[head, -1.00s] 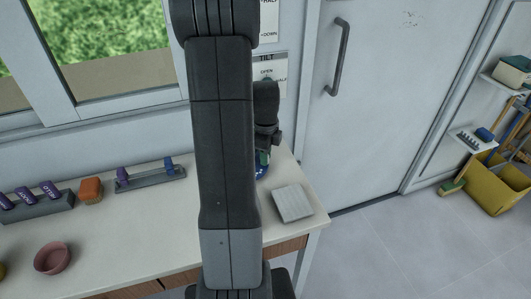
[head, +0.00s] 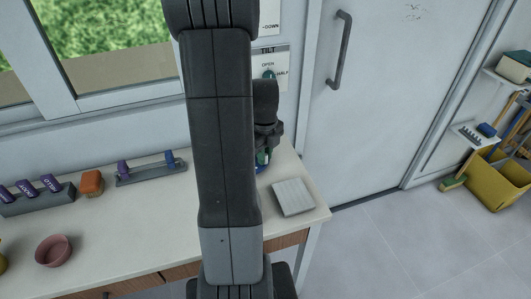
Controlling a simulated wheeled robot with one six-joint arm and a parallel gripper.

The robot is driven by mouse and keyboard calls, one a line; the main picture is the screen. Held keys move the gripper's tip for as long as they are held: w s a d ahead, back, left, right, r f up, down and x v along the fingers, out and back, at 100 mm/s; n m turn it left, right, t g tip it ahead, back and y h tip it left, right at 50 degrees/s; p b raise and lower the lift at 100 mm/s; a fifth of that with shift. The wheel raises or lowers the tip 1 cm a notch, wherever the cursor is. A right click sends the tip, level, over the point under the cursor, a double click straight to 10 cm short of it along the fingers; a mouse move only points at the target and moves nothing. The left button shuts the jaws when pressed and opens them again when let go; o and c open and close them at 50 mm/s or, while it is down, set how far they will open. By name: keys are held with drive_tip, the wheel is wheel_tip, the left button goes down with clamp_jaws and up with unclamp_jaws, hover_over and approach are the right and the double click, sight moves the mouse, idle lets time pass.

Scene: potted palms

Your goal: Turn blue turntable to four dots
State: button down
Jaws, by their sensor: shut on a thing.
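The blue turntable (head: 262,169) stands on the white counter, close to the wall and left of the grey ribbed pad. Only a small part of it shows, because my arm covers its left side. My gripper (head: 263,154) points down over it and is shut at the turntable, with a small green part showing between or beside the fingers. The fingertips are mostly hidden by my arm and too small to make out. The dot marks on the turntable cannot be read from here.
The counter (head: 130,235) also holds a grey ribbed pad (head: 293,197), a rack with purple and blue pegs (head: 150,172), an orange brush (head: 92,183), a purple-handled block (head: 38,198) and a pink bowl (head: 53,250). A TILT panel (head: 268,70) is on the wall behind.

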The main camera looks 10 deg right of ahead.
idle(0.7)
drive_tip(key=c, duration=1.3)
unclamp_jaws()
drive_tip(key=shift+a, duration=0.1)
wheel_tip(320, 180, up, 14)
drive_tip(key=shift+f+p, duration=0.1)
drive_tip(key=shift+p, duration=0.4)
wheel_tip(320, 180, down, 14)
drive_tip(key=shift+r+b, duration=0.1)
drive_tip(key=shift+b, duration=0.4)
